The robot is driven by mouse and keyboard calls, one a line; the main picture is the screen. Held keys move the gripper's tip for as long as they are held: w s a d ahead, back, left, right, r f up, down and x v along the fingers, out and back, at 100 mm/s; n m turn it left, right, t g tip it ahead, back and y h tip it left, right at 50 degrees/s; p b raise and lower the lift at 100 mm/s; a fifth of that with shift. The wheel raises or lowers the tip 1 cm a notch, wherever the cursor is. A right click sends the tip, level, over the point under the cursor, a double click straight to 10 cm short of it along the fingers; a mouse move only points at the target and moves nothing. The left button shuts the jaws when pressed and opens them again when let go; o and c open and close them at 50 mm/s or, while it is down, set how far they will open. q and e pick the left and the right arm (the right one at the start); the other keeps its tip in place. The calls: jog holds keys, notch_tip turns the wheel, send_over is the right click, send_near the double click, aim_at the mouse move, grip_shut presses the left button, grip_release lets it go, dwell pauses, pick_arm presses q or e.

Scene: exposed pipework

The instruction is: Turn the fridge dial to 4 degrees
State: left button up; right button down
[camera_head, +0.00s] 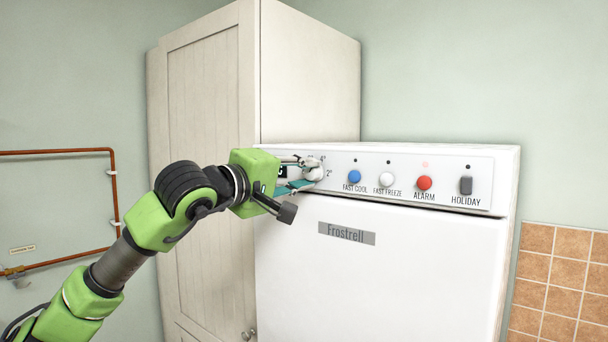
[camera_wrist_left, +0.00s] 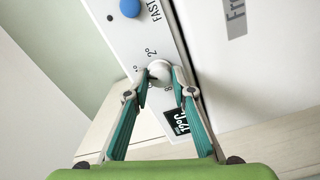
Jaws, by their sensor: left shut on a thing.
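The white fridge dial (camera_head: 316,174) sits at the left end of the fridge's control panel, with a "2°" mark beside it. My left gripper (camera_head: 311,169) is shut on the dial, one finger on each side of its knob. In the left wrist view the dial (camera_wrist_left: 158,67) shows between the fingertips of the left gripper (camera_wrist_left: 160,76). The fingers hide part of the scale, and the pointer's exact setting is unclear. A small dark display (camera_wrist_left: 179,122) beside the dial seems to read 12 °C. My right gripper is not in view.
Right of the dial are a blue button (camera_head: 355,177), a white button (camera_head: 386,180), a red alarm button (camera_head: 424,183) with a lit lamp above it, and a dark holiday switch (camera_head: 466,185). A tall cabinet (camera_head: 208,100) stands close on the left.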

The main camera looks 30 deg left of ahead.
pick_arm(q)
jog(key=o, duration=1.1)
jog(key=s, duration=1.2)
jog(key=shift+a, duration=0.45)
